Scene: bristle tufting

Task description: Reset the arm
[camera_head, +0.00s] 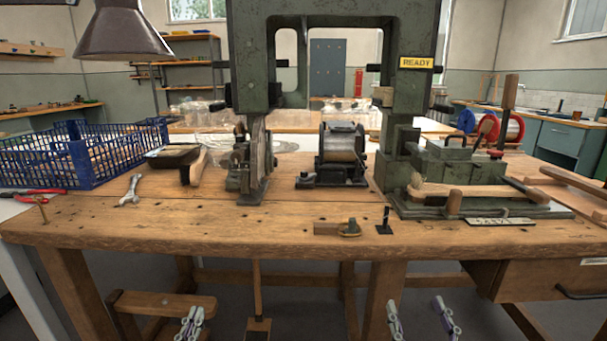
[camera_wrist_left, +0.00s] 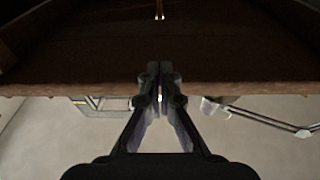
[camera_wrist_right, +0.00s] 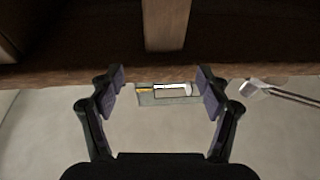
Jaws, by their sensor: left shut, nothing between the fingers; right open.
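My left gripper (camera_head: 190,322) is at the bottom of the head view, below and in front of the bench's front edge. Its fingers are together with nothing between them, as the left wrist view (camera_wrist_left: 160,80) shows. My right gripper (camera_head: 420,318) is also low in front of the bench, further right. Its fingers are wide apart and empty in the right wrist view (camera_wrist_right: 160,88). A green machine (camera_head: 400,105) with a sign (camera_head: 416,63) reading "READY" stands on the wooden bench (camera_head: 200,222). Both grippers are apart from it.
A blue crate (camera_head: 55,160), a wrench (camera_head: 130,190) and red-handled pliers (camera_head: 30,192) are at the left. A wire spool (camera_head: 342,150) stands mid-bench. A wooden handle (camera_head: 470,190) lies on the right fixture. A stool (camera_head: 165,303) stands under the bench.

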